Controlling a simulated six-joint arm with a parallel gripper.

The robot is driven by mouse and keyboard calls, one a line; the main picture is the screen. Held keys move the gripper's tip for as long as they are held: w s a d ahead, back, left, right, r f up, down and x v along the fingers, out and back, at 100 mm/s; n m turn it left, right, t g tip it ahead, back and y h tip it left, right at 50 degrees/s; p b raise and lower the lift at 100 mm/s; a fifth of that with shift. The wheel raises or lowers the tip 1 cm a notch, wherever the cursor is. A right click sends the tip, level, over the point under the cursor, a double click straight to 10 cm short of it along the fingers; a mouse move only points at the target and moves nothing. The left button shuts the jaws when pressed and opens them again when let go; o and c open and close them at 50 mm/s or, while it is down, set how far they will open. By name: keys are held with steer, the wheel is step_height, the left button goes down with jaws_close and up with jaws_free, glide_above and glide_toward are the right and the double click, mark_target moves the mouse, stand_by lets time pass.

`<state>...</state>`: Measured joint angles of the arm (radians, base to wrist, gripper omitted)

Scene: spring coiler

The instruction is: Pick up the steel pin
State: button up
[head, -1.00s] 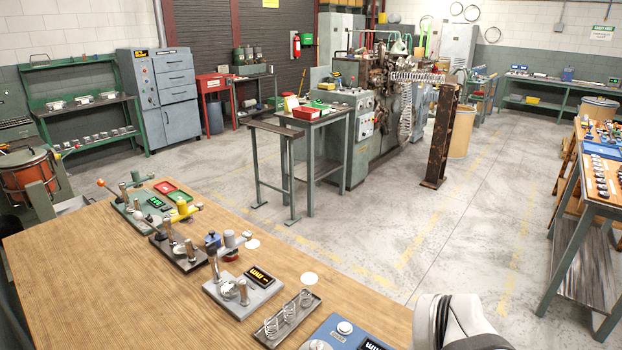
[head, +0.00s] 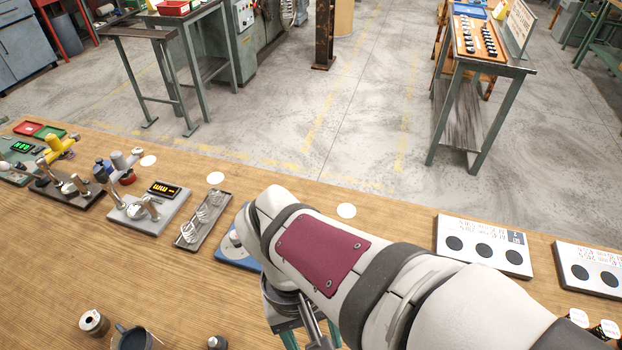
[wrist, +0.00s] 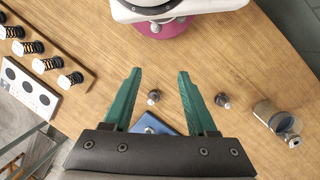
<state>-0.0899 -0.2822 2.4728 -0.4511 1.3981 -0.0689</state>
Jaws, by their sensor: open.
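My gripper (wrist: 159,75) has two green fingers, spread apart with nothing held between them. In the wrist view a small grey pin-like piece (wrist: 154,97) with a dark part stands on the wooden bench, seen in the gap between the fingers. It looks apart from both. A similar small piece (wrist: 222,100) is just outside the right finger. I cannot tell for certain which one is the steel pin. In the head view a small piece with a pale top (head: 218,342) is at the bottom edge. My arm hides much of the gripper there.
A steel cylinder (head: 93,322) and a dark mug (head: 135,338) stand on the bench (head: 60,240) at lower left. A spring tray (head: 203,222) and blue device (head: 232,250) lie near my arm. White cards with black circles (head: 484,246) are at right.

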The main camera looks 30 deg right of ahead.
steer(key=w+d+f+n+t+h, duration=0.1)
steer(key=w+f+n+h, duration=0.3)
steer(key=n, duration=0.2)
steer(key=w+d+f+n+h, duration=0.2)
steer(key=w+f+n+h, duration=0.2)
steer(key=w+f+n, duration=0.1)
steer(key=w+d+f+n+t+h, duration=0.1)
steer(key=w+f+n+h, duration=0.3)
steer(key=n, duration=0.4)
steer(key=shift+w+d+f+t+h, duration=0.3)
steer(key=shift+w+d+f, duration=0.2)
steer(key=shift+w, duration=0.15)
steer(key=x, duration=1.6)
steer(key=shift+a, duration=0.1)
jaws_close()
